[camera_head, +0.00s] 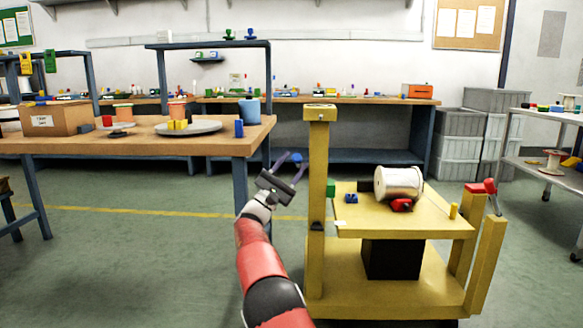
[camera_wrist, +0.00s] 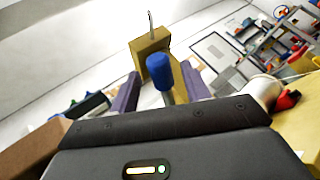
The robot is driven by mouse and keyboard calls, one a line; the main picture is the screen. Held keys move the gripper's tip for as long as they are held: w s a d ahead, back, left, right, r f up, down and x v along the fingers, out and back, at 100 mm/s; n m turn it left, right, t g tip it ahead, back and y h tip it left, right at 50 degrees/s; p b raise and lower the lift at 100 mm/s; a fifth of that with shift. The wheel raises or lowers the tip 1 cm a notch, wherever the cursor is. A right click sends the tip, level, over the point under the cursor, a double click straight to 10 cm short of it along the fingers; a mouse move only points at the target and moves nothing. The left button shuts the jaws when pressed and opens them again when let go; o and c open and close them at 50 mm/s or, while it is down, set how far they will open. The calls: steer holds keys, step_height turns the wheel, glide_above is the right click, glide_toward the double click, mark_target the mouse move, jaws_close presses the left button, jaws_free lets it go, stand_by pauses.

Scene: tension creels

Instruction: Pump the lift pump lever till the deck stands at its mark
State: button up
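The yellow lift cart stands right of centre in the head view, with its deck (camera_head: 430,215) above a black block (camera_head: 392,258) and a yellow post (camera_head: 318,190) at its left. My gripper (camera_head: 289,160) is left of the post, its fingers apart. In the wrist view, a grey rod with a blue grip (camera_wrist: 160,72) shows between the open fingers (camera_wrist: 160,92). It looks like the pump lever; I cannot tell whether the fingers touch it. A dark piece (camera_head: 317,226) sits on the post near deck height. I cannot tell whether it is the mark.
A white spool (camera_head: 398,183) and small coloured parts lie on the deck. A red-ended lever (camera_head: 490,186) stands at the cart's right. A wooden table (camera_head: 210,143) with trays is close on the left. A metal shelf (camera_head: 555,175) is at the far right. Floor between is clear.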

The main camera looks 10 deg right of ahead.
steer(key=v, duration=0.7)
steer(key=shift+a+f, duration=0.25)
steer(key=shift+f, duration=0.1)
steer(key=shift+s+r+g, duration=0.1)
steer(key=shift+g, duration=0.2)
